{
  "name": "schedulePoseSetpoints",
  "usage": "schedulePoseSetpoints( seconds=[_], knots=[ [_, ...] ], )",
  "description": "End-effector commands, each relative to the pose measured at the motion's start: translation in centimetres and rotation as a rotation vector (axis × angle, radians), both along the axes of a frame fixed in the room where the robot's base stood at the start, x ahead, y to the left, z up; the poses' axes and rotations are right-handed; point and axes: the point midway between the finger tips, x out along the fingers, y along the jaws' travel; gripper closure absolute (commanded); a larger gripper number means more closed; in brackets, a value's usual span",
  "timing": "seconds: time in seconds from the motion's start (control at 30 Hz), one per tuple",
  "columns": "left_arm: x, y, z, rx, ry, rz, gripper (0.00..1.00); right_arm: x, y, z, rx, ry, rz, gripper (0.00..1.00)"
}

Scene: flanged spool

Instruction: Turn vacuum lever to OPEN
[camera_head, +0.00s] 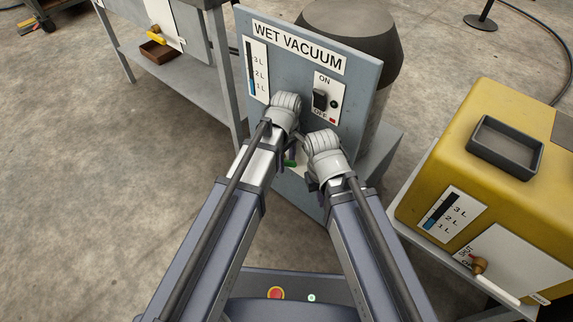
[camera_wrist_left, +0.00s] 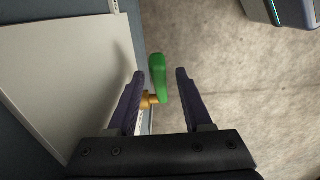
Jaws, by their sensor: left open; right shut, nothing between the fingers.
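The wet vacuum panel (camera_head: 295,90) stands upright ahead of me, with a level gauge and an ON/OFF switch. Its lever has a green handle (camera_head: 291,161), low on the panel and partly hidden by my arms. In the left wrist view the green handle (camera_wrist_left: 159,80) stands out beside the panel on a brass stem (camera_wrist_left: 149,99). My left gripper (camera_wrist_left: 160,74) is open, its fingers on either side of the handle with gaps. My right gripper (camera_head: 314,178) is shut and empty just right of the lever in the head view, its fingers mostly hidden. OPEN/CLOSED markings are not readable.
A yellow machine (camera_head: 490,170) with a dark tray and a white-handled valve (camera_head: 494,285) stands at the right. A grey table (camera_head: 190,90) with a yellow-handled valve (camera_head: 156,36) is at the upper left. A dark drum (camera_head: 350,30) stands behind the panel. The floor at left is clear.

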Motion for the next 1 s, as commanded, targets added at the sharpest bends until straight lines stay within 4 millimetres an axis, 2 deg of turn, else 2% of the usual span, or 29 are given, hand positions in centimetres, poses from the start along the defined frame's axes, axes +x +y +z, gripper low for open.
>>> schedulePoseSetpoints(
  seconds=[0.2, 0.63, 1.0],
  knots=[
    [0.00, 0.00, 0.07, 0.000, 0.000, 0.000, 0.51, 0.00, 0.00, 0.07, 0.000, 0.000, 0.000, 1.00],
    [0.00, 0.00, 0.06, 0.000, 0.000, 0.000, 0.99, 0.00, 0.00, 0.06, 0.000, 0.000, 0.000, 1.00],
    [0.00, 0.00, 0.06, 0.000, 0.000, 0.000, 1.00, 0.00, 0.00, 0.06, 0.000, 0.000, 0.000, 1.00]
  ],
)
